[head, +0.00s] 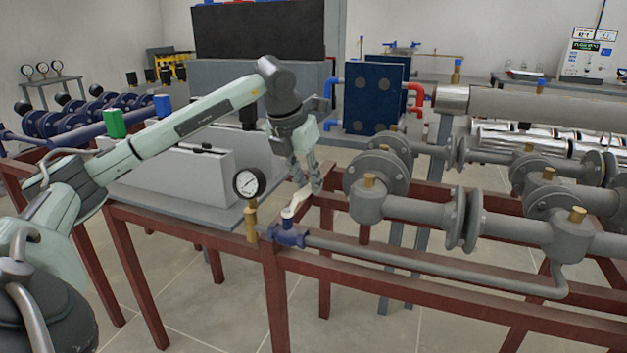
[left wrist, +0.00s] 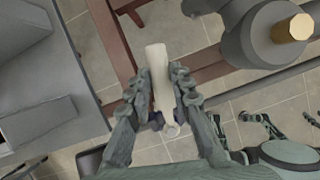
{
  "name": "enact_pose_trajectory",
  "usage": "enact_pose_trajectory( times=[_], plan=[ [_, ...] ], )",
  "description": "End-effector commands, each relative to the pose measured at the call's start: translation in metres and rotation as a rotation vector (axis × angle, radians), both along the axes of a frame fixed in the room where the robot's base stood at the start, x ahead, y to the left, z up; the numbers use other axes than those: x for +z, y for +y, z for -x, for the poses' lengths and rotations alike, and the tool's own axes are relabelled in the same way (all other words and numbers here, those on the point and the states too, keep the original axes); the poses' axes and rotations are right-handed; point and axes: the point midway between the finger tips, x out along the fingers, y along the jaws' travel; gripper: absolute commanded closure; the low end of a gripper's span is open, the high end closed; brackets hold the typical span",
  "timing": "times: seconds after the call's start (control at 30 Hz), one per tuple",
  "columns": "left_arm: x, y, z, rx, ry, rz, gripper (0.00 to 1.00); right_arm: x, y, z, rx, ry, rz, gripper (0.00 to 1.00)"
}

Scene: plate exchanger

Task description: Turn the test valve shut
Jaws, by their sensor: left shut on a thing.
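The test valve is a small blue valve body (head: 288,236) on a thin grey pipe, with a cream lever handle (head: 296,203) on top. The lever slants up and to the right from the body. My left gripper (head: 309,184) reaches down from above and is shut on the lever. In the left wrist view the cream lever (left wrist: 158,62) lies between the two fingers of the left gripper (left wrist: 160,92), with its far end sticking out past them. The valve body is mostly hidden there by the lever and fingers. My right gripper does not show in the head view.
A pressure gauge (head: 249,183) on a brass fitting (head: 251,222) stands just left of the valve. Large grey flanged pipes (head: 410,208) run close on the right. A red-brown frame (head: 275,300) carries the pipework. A grey box (head: 190,172) stands left behind.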

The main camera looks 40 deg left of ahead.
Motion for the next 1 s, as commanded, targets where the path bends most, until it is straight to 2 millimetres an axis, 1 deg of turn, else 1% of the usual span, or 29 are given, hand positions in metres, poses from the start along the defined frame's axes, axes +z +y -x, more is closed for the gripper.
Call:
enact_pose_trajectory(
  times=[0.03, 0.2, 0.4, 0.93, 0.97, 1.0],
  plan=[
    [0.003, 0.005, -0.001, 0.037, -0.007, -0.003, 1.00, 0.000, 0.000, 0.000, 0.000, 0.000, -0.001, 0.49],
    [0.002, 0.011, 0.001, 0.124, -0.005, -0.004, 1.00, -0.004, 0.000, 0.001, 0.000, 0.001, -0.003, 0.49],
    [0.002, 0.015, 0.002, 0.184, -0.006, -0.003, 1.00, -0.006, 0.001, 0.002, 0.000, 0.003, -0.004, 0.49],
    [0.002, 0.017, 0.003, 0.207, -0.006, -0.004, 1.00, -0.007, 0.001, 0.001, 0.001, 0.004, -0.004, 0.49],
    [0.002, 0.017, 0.003, 0.207, -0.006, -0.004, 0.75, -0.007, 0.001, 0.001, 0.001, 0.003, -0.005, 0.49],
    [0.002, 0.017, 0.003, 0.206, -0.006, -0.005, 0.70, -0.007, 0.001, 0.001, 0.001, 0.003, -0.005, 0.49]
  ],
)
